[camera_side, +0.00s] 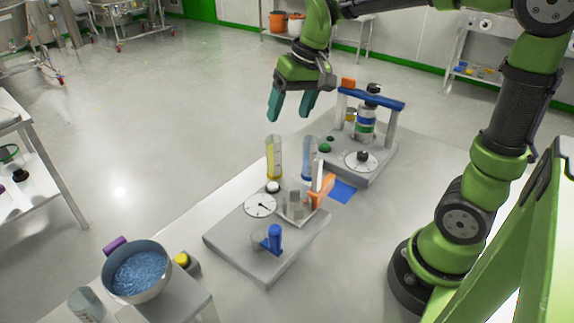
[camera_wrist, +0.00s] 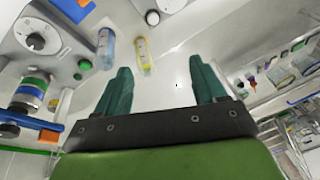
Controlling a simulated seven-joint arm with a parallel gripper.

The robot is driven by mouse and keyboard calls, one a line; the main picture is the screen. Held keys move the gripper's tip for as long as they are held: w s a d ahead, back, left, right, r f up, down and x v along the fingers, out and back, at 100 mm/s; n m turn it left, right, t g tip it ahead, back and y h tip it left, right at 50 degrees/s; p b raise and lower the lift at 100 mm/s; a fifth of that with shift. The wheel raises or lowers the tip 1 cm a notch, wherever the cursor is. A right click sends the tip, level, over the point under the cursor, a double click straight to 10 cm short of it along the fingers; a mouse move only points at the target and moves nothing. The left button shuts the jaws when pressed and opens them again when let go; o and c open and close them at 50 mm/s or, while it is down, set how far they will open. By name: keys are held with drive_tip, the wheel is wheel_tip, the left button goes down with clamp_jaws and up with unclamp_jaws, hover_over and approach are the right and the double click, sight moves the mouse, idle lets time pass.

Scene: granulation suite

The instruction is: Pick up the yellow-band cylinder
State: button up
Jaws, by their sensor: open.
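The yellow-band cylinder (camera_side: 274,158) is a clear, tall measuring cylinder with yellow colouring, standing upright behind the grey device with the white dial. It also shows in the wrist view (camera_wrist: 145,57), beyond the fingertips and a little left of the gap's middle. A similar blue cylinder (camera_side: 309,157) stands to its right in the side view. My gripper (camera_side: 290,106) has teal fingers, is open and empty, and hangs above and apart from the yellow-band cylinder. Both fingers show in the wrist view (camera_wrist: 162,75).
The grey device (camera_side: 233,243) has a white dial, a blue handle and an orange part (camera_side: 322,192). A second device with a blue crossbar (camera_side: 370,98) stands behind right. A metal bowl of blue granules (camera_side: 138,272) is at front left. Bare table shows left of the cylinder.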

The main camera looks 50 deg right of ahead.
sight(274, 143)
drive_tip(key=w+d+g+h, duration=0.1)
drive_tip(key=w+d+g, duration=0.3)
drive_tip(key=w, duration=0.7)
drive_tip(key=shift+t, duration=0.4)
drive_tip(key=shift+s+d+f, duration=0.2)
drive_tip(key=shift+d+f, duration=0.1)
drive_tip(key=shift+f, duration=2.45)
drive_tip(key=shift+s+d+f, duration=0.15)
drive_tip(key=shift+d+f, duration=0.1)
drive_tip(key=shift+f, duration=2.45)
drive_tip(key=shift+s+d+f, duration=0.2)
drive_tip(key=shift+d+f, duration=0.1)
drive_tip(key=shift+f, duration=2.45)
drive_tip(key=shift+c, duration=0.4)
drive_tip(key=shift+r, duration=0.1)
clamp_jaws()
